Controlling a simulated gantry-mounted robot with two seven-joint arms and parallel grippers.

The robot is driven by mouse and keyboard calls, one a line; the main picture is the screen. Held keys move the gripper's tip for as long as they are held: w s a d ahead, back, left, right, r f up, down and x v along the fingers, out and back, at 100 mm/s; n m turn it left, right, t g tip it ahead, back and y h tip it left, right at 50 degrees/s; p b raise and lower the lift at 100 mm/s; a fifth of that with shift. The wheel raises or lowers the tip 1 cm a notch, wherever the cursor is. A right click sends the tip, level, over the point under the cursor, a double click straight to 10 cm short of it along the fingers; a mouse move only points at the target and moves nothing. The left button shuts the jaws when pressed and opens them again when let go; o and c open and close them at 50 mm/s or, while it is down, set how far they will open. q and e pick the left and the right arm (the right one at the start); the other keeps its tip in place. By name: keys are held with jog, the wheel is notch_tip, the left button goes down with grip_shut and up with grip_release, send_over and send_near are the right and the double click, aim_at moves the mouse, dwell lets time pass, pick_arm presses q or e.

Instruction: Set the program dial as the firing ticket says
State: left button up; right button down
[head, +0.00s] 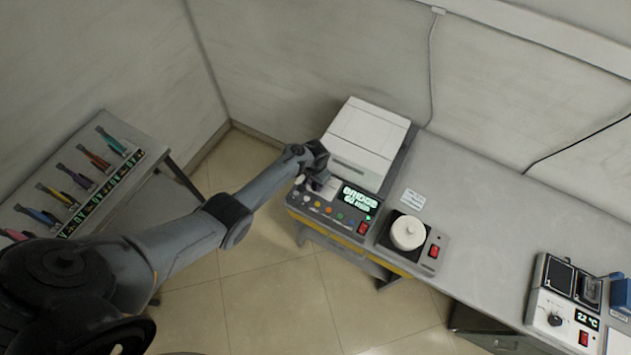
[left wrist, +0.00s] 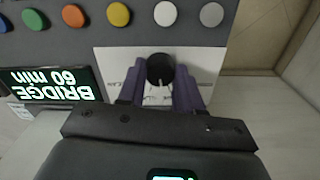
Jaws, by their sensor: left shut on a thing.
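The program dial (left wrist: 160,70) is a round black knob on a pale label plate (left wrist: 115,60) in the left wrist view. My left gripper (left wrist: 160,88) is shut on the dial, one purple finger on each side. The lettering around the dial is partly hidden by the fingers. The display (left wrist: 50,83) beside it reads "BRIDGE 60 min", upside down. In the head view my left gripper (head: 322,182) covers the dial at the front panel of the white unit (head: 365,140). A small white card (head: 412,199) lies on the bench; its print is too small to read. My right gripper is out of view.
Several coloured buttons (left wrist: 118,14) line the panel, and a red switch (head: 363,228) sits at its right. A white round pot (head: 407,232) stands on a black plate to the right. Farther right is another device (head: 555,318) reading 22 °C. A tool rack (head: 100,185) stands at left.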

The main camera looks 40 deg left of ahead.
aim_at(315, 185)
pick_arm(q)
jog(key=m, duration=0.4)
jog(key=shift+m, duration=0.3)
dwell(0.3)
jog(key=o, duration=1)
jog(key=shift+o, duration=0.2)
jog(key=shift+r+p, duration=0.4)
jog(key=shift+r, duration=0.2)
notch_tip(315, 185, up, 10)
jog(key=p, duration=0.3)
jog(key=shift+f, duration=0.2)
